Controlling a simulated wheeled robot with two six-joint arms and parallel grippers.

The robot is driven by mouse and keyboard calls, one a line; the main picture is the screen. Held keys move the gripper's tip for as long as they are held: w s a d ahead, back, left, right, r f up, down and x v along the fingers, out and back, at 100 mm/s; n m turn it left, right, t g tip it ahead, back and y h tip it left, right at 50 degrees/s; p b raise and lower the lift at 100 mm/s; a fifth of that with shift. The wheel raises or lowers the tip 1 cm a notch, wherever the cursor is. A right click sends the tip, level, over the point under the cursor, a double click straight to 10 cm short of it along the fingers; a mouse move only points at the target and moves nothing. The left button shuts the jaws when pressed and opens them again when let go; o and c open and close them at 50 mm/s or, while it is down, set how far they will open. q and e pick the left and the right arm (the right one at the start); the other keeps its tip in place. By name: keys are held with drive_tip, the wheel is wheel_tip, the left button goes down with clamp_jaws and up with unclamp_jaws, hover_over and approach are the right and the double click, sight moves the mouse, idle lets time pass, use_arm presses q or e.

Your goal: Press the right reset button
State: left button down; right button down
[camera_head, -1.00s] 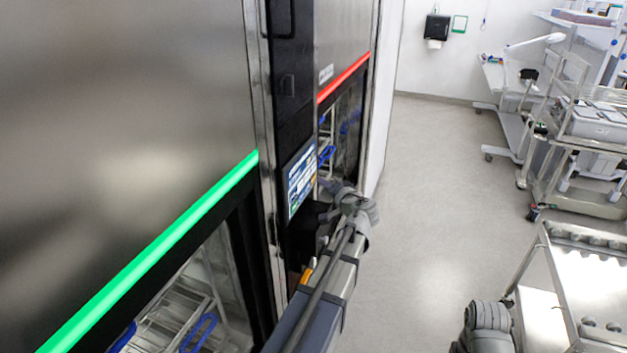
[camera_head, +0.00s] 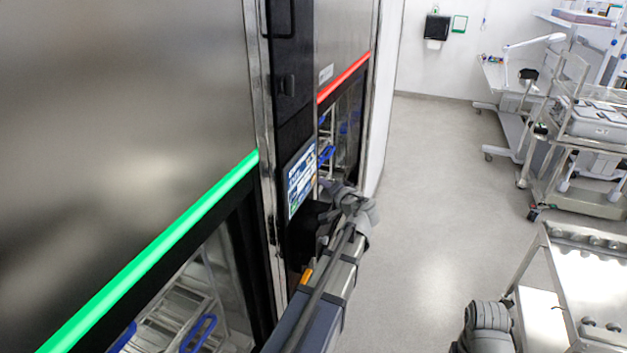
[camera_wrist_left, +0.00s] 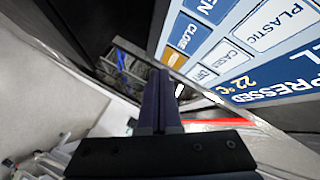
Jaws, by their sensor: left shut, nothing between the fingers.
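The control panel with a lit touch screen (camera_head: 301,180) sits on the dark column between the two washers. In the left wrist view the screen (camera_wrist_left: 245,50) is close and tilted, with blue and white tiles, a small orange tile (camera_wrist_left: 172,57), and the words CLOSE, PLASTIC and PRESSED readable. I cannot make out a tile marked reset. My left gripper (camera_head: 324,208) is at the lower edge of the panel, partly hidden by its wrist. In the left wrist view its fingers (camera_wrist_left: 163,75) are together and empty, with tips near the orange tile; contact cannot be told.
The near washer has a green light strip (camera_head: 150,255), the far one a red strip (camera_head: 344,77). Racks show behind their glass. A steel cart (camera_head: 590,285) stands at the lower right, another trolley (camera_head: 590,195) behind it. The floor between is clear.

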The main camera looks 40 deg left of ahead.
use_arm(q)
drive_tip(key=shift+s+a, duration=0.1)
drive_tip(key=shift+a, duration=0.3)
drive_tip(key=shift+s+a, duration=0.1)
drive_tip(key=shift+a, duration=0.25)
idle(0.8)
drive_tip(key=shift+d, duration=0.75)
drive_tip(key=shift+w, duration=0.2)
drive_tip(key=d, duration=0.2)
drive_tip(key=w+d, duration=0.1)
drive_tip(key=d, duration=0.2)
idle(0.7)
